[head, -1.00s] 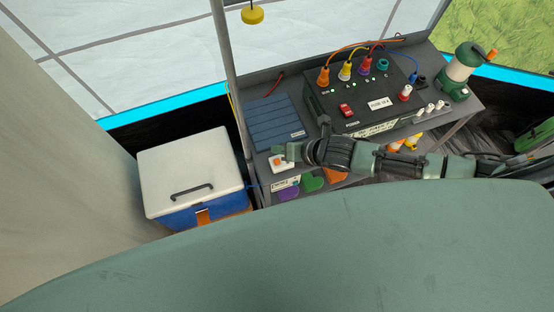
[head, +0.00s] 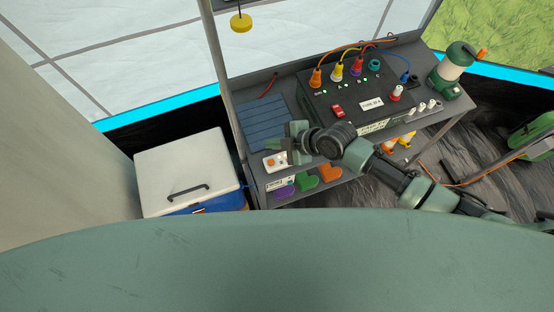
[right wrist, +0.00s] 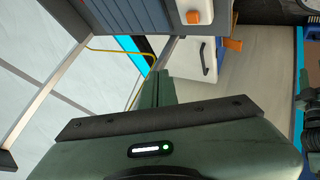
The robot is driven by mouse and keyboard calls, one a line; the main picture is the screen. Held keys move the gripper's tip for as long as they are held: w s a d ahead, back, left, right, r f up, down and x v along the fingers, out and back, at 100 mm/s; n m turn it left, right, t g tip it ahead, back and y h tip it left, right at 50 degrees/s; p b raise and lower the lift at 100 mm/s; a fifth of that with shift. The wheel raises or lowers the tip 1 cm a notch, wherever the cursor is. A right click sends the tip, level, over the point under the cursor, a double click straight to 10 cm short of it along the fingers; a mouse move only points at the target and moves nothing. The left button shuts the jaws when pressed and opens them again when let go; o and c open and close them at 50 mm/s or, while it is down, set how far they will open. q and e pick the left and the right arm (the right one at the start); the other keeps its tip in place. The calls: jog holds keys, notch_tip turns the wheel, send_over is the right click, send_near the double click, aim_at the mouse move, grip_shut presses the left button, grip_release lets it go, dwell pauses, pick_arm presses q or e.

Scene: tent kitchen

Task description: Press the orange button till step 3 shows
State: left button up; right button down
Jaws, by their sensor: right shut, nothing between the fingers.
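The orange button (head: 270,162) sits on a small white box (head: 281,163) at the front left of the grey bench. It also shows at the top of the right wrist view (right wrist: 193,17). My right gripper (head: 291,148) is at the right side of the white box, with its fingers together and empty. In the right wrist view the shut fingers (right wrist: 154,88) point up the picture, to the left of the button and apart from it. A small white display or card (head: 279,184) is below the button box; its text is too small to read. My left gripper is out of view.
A blue ribbed panel (head: 264,124) lies behind the button. A white-lidded cooler (head: 187,165) stands left of the bench. A yellow object (head: 241,23) hangs above.

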aim_at(274, 163)
notch_tip(274, 163, down, 9)
jog(key=b, duration=0.7)
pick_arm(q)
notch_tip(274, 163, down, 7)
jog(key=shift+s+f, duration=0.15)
pick_arm(e)
jog(key=shift+r, duration=0.1)
dwell(1.4)
pick_arm(q)
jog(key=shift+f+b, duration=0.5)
jog(key=shift+b, duration=0.15)
pick_arm(e)
jog(key=shift+f, duration=0.4)
